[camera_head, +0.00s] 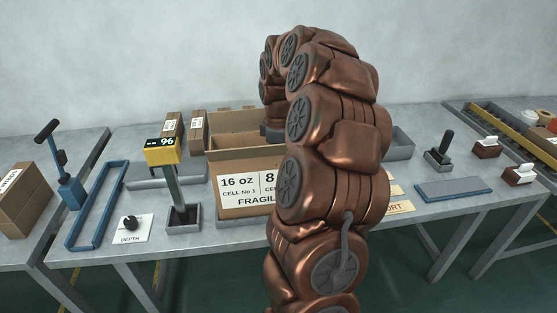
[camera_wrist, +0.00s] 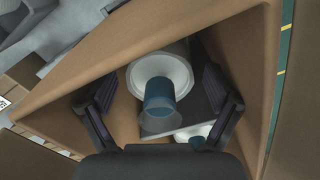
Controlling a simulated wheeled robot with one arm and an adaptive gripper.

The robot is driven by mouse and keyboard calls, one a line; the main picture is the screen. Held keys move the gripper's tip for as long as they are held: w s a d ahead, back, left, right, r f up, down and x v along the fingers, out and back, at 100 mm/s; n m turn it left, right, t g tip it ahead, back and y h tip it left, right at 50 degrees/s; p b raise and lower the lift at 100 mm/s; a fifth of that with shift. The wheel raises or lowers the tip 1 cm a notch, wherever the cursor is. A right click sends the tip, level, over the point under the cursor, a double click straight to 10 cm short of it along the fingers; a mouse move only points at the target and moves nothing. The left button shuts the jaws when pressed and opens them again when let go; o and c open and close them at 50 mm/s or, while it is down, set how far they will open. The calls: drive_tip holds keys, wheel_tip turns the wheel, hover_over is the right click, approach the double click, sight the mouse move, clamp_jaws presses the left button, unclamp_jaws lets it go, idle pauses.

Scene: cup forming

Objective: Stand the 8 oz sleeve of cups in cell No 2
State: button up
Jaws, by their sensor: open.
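An open cardboard carton (camera_head: 235,193) stands on the table; its front label reads 16 oz, CELL No 1, and a partly covered 8, with FRAGILE below. My arm hides its right part and my gripper in the head view. In the wrist view my gripper (camera_wrist: 160,103) is open inside the carton (camera_wrist: 80,95). A round white-rimmed piece (camera_wrist: 160,66) with a blue cylindrical part (camera_wrist: 158,93) and a clear end lies between the spread fingers, with no clear contact. It looks like a cup sleeve; its size and cell cannot be told.
A yellow display reading 96 (camera_head: 163,151) stands left of the carton. A blue frame (camera_head: 97,205) and blue mat (camera_head: 453,189) lie on the table.

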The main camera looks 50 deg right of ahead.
drive_tip(key=shift+r, duration=6)
drive_tip(key=shift+r, duration=0.1)
